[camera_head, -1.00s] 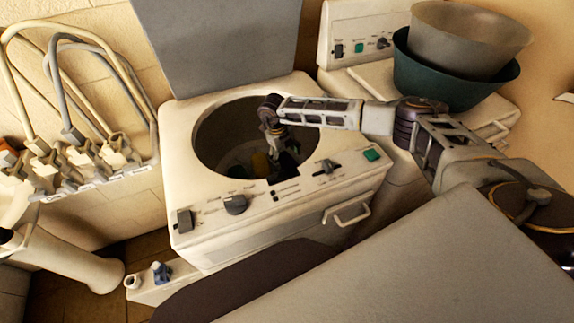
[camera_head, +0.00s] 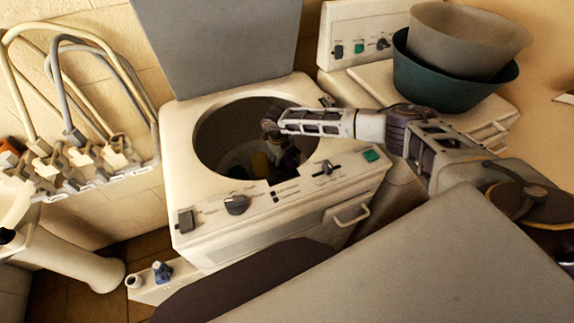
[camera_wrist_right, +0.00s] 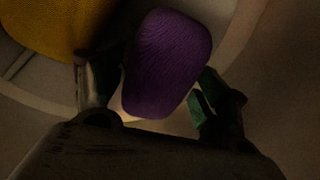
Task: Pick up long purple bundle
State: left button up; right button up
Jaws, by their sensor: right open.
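The long purple bundle (camera_wrist_right: 165,62) shows in the right wrist view, inside the dim washer tub (camera_head: 213,140). Its near end lies between the two fingers of my right gripper (camera_wrist_right: 155,98). The fingers stand apart on either side of it; I cannot tell if either touches it. In the head view my right arm reaches in from the right and the gripper (camera_head: 285,163) is down in the tub, small and dark. A yellow bundle (camera_wrist_right: 55,25) lies to the left of the purple one. My left gripper is not in view.
The washer's raised grey lid (camera_head: 220,45) stands behind the tub, and the tub's rim surrounds my right wrist. A control panel (camera_head: 275,195) lies in front. Grey and green basins (camera_head: 455,85) stand at the right. Taps and hoses (camera_head: 75,155) are at the left.

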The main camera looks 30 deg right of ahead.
jog(key=shift+s+d+f, duration=0.1)
jog(key=shift+f, duration=0.55)
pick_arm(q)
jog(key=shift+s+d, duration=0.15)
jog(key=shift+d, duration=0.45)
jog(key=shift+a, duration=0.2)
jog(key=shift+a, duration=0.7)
pick_arm(e)
jog(key=c, duration=1)
